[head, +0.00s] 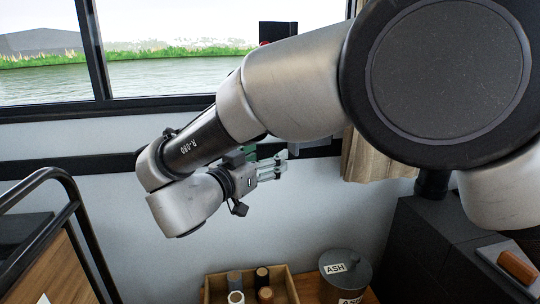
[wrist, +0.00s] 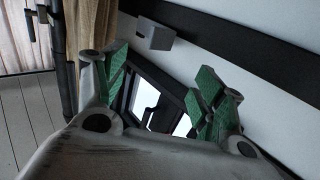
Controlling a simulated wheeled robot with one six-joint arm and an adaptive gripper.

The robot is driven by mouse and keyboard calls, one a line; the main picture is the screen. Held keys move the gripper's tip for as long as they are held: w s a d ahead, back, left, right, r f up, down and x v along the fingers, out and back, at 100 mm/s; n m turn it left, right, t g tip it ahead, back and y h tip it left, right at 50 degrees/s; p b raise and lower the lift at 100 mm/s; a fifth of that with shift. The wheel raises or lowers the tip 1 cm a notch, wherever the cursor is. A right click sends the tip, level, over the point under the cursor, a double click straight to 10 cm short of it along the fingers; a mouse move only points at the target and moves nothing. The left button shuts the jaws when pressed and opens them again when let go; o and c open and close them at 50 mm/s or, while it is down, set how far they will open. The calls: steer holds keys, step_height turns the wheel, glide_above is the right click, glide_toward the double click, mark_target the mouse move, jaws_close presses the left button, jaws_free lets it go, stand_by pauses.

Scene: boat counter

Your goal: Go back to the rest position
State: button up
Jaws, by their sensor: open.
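My gripper (head: 272,168) is in the air in front of the wall below the window in the head view, at the end of my bent arm. In the wrist view its two green-padded fingers (wrist: 160,95) stand apart with nothing between them. The gripper is empty and touches nothing that I can see. Beyond the fingers the wrist view shows the window frame, tilted, and the curtain.
Below stands a wooden tray (head: 290,285) with several small cylinders. A grey container labelled ASH (head: 345,268) is beside it. A dark stove-like block (head: 425,240) is at right, a black rail (head: 75,205) at left. A curtain (head: 375,158) hangs by the window.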

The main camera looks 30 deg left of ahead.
stand_by(0.4)
steer(key=s+a+f+n+g+y, duration=0.4)
steer(key=a+f+n+g+y, duration=0.4)
steer(key=a+y, duration=0.5)
steer(key=w+d+r+n+g+h, duration=0.1)
steer(key=d+g+h, duration=0.25)
steer(key=d, duration=1.75)
steer(key=w+d+r+g+h, duration=0.1)
steer(key=w+d+g+h, duration=0.3)
steer(key=d, duration=1.7)
steer(key=s+d+r+m+h, duration=0.1)
steer(key=s+d+r+m, duration=0.1)
steer(key=d, duration=1)
steer(key=s+d+r+m+t+h, duration=0.1)
steer(key=s+d, duration=0.4)
steer(key=d, duration=0.7)
steer(key=s+d+r+m+t+h, duration=0.1)
steer(key=s+d+r+m, duration=0.2)
steer(key=d, duration=0.9)
steer(key=shift+s+r+m, duration=0.3)
steer(key=shift+s+m, duration=0.45)
steer(key=shift+m, duration=0.05)
